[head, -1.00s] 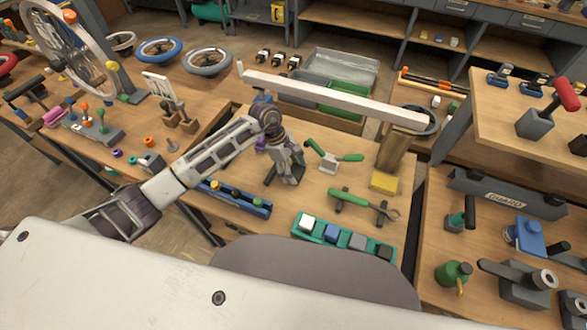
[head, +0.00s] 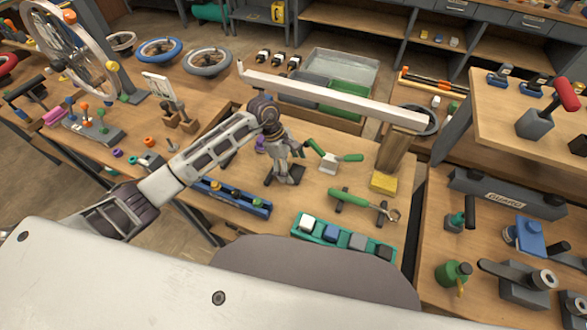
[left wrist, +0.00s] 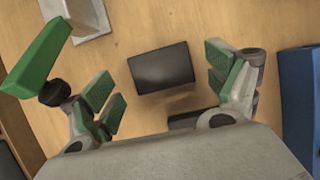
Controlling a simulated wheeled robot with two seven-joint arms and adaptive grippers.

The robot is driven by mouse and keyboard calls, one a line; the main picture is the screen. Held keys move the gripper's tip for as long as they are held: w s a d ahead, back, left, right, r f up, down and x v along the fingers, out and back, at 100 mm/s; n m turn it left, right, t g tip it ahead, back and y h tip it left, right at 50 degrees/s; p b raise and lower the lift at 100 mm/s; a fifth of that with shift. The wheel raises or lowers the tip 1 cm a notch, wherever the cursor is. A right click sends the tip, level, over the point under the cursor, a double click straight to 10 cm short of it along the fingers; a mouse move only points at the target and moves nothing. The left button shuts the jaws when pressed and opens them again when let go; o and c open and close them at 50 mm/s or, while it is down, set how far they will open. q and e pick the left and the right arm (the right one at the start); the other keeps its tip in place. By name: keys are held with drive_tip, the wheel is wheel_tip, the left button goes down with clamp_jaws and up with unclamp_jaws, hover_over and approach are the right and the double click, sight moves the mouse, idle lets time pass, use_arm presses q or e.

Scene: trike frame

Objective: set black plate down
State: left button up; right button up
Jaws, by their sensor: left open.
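The black plate (left wrist: 162,68) is a small dark rectangle over the wooden bench top in the left wrist view. My left gripper (left wrist: 163,82) is open, with one green-padded finger on each side of the plate and a gap between plate and pads. A soft shadow shows beside the plate; I cannot tell for sure whether it lies flat on the wood. In the head view my left gripper (head: 284,176) points down at the bench, and its fingers and the dark plate are hard to tell apart. My right gripper is not in view.
A green-handled tool on a white block (head: 329,163) stands close to the right of my gripper. A blue rack (head: 235,198) lies to its front left. A long pale bar (head: 330,96) spans behind.

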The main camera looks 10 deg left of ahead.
use_arm(q)
drive_tip(key=v, duration=1)
drive_tip(key=shift+a+r+b, duration=0.2)
drive_tip(key=shift+r+b, duration=0.15)
drive_tip(key=shift+b, duration=0.1)
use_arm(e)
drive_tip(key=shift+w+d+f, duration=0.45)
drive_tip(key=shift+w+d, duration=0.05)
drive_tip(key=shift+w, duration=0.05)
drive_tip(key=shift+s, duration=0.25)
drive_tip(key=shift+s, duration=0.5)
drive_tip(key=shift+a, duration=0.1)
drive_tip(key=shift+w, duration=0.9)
